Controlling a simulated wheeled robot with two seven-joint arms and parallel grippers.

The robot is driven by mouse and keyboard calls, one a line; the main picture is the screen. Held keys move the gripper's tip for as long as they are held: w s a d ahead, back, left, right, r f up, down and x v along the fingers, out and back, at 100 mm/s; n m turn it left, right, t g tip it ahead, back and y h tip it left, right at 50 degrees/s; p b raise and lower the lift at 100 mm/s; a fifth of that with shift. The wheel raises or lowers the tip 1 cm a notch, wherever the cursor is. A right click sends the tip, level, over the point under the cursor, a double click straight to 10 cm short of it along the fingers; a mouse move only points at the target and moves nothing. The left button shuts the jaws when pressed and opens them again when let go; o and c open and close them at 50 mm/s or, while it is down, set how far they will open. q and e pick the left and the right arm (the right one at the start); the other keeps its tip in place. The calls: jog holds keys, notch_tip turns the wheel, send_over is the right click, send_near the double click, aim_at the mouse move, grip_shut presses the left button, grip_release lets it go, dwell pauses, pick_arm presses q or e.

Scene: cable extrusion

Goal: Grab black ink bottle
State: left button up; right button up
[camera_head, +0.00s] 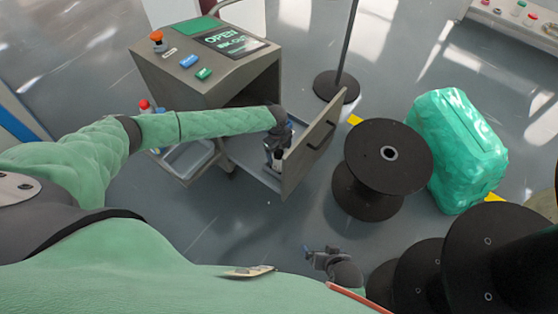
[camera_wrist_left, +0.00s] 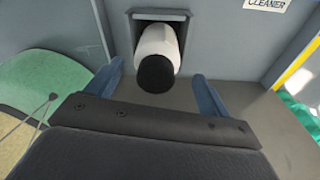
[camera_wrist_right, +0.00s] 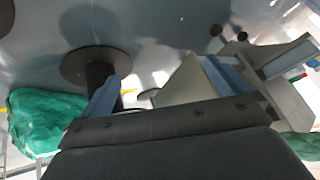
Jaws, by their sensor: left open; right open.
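A bottle with a white body and a black cap (camera_wrist_left: 157,50) stands in a grey holder slot in the left wrist view. The fingers of my left gripper (camera_wrist_left: 158,88) are open, one on each side of the cap, with gaps between them and the bottle. In the head view my left gripper (camera_head: 279,150) reaches down into the open drawer (camera_head: 252,168) of the machine, and mostly hides what is in it. My right gripper (camera_head: 318,256) is open and empty, low over the floor near my body. Its fingers (camera_wrist_right: 168,92) are spread in the right wrist view.
The drawer's tall front panel (camera_head: 313,143) stands close to the right of my left gripper. The control machine (camera_head: 215,65) is behind it. A black spool (camera_head: 389,155) and a green wrapped bundle (camera_head: 457,150) stand to the right. A label reading CLEANER (camera_wrist_left: 264,5) is beside the slot.

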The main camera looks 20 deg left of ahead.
pick_arm(q)
jog(key=f, duration=0.4)
jog(key=shift+s, duration=0.3)
jog(key=shift+f, duration=0.55)
jog(key=c, duration=1.2)
pick_arm(e)
notch_tip(320, 180, up, 2)
